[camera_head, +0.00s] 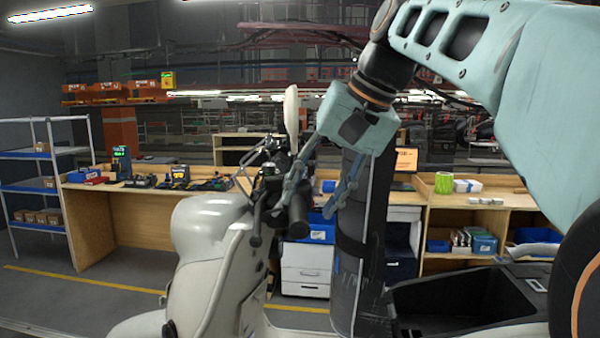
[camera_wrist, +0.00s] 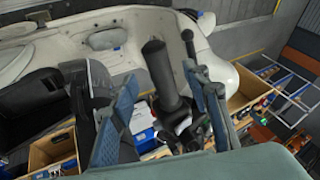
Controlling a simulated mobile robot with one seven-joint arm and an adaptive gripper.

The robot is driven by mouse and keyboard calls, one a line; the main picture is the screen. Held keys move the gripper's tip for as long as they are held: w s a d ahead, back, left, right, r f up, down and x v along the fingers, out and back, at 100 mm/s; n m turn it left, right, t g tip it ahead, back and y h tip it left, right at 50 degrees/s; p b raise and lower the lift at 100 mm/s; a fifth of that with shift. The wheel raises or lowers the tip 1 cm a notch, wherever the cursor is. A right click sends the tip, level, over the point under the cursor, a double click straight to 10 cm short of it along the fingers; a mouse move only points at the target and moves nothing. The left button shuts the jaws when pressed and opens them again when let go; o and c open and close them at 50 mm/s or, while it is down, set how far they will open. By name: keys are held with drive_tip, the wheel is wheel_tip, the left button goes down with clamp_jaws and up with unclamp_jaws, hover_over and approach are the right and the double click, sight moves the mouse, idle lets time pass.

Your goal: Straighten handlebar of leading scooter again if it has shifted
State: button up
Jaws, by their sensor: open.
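A cream scooter (camera_head: 215,230) stands left of centre in the head view, its front to the left. Its handlebar (camera_head: 268,188) has dark controls and levers. My gripper (camera_head: 310,208) points down at the handlebar with its two blue fingers spread. In the wrist view a black handlebar grip (camera_wrist: 161,75) shows in the space between the open fingers (camera_wrist: 158,95), with clearance on both sides. I cannot tell whether either finger touches it. A finger partly hides the handlebar in the head view. How straight the handlebar is cannot be judged clearly.
A pale mirror (camera_head: 291,112) rises above the handlebar. A wooden workbench (camera_head: 130,188) with tools stands behind, beside a metal shelf rack (camera_head: 40,185). An open dark compartment (camera_head: 465,300) lies at lower right. The floor at left is clear.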

sight(302, 214)
drive_tip(key=shift+x, duration=2.2)
clamp_jaws()
drive_tip(key=c, duration=0.8)
unclamp_jaws()
clamp_jaws()
drive_tip(key=shift+m, duration=0.7)
drive_tip(key=shift+w+a+r, duration=0.1)
drive_tip(key=shift+a+r, duration=0.45)
drive_tip(key=shift+a, duration=0.3)
drive_tip(key=shift+a+r, duration=0.55)
drive_tip(key=shift+a, duration=0.35)
